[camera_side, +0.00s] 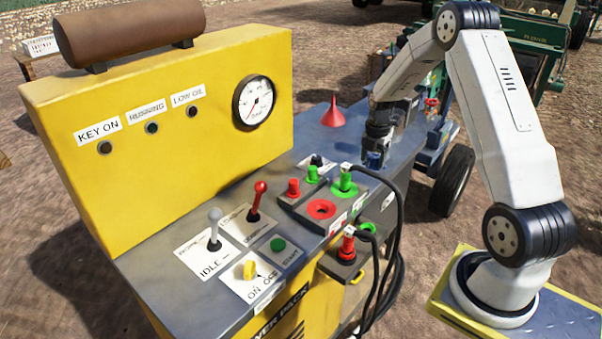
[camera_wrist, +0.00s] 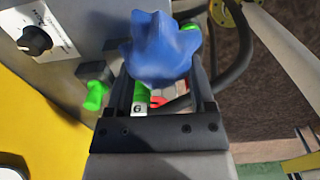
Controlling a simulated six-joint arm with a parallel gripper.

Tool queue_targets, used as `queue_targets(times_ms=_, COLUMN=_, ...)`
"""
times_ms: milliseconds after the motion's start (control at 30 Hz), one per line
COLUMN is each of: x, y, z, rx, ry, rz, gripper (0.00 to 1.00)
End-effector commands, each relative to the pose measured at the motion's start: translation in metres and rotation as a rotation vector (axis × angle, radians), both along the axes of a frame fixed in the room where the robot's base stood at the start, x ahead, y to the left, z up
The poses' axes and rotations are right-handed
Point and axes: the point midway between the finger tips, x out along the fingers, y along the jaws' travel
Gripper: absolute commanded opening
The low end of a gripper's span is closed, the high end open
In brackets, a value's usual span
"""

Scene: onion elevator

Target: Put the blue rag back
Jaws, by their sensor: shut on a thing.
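The blue rag (camera_wrist: 160,48) is a bunched, pointed lump between the two fingers of my gripper (camera_wrist: 162,88) in the wrist view. My gripper is shut on it. In the side view my gripper (camera_side: 376,152) points down over the far right part of the grey bench top, and a small dark blue patch of the rag (camera_side: 374,162) shows at its tips. I cannot tell whether the rag touches the bench. The rag hides part of what lies beyond it in the wrist view.
A red funnel (camera_side: 333,113) stands on the bench top (camera_side: 318,140) left of my gripper. Red and green hose couplings (camera_side: 343,184) with black hoses are nearer the camera. A tall yellow panel (camera_side: 180,140) stands at the left. A black knob (camera_wrist: 36,40) shows in the wrist view.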

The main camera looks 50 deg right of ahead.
Motion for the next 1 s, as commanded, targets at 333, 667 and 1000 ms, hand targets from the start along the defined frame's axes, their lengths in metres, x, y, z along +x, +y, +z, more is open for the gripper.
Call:
queue_targets(times_ms=333, x=0.025, y=-0.014, z=-0.037, rx=0.001, ry=0.002, rz=0.000, gripper=0.15)
queue_targets(times_ms=667, x=0.034, y=-0.020, z=-0.048, rx=0.001, ry=0.001, rz=0.000, gripper=0.15)
queue_targets(times_ms=1000, x=0.038, y=-0.023, z=-0.061, rx=0.002, ry=0.003, rz=0.000, gripper=0.15)
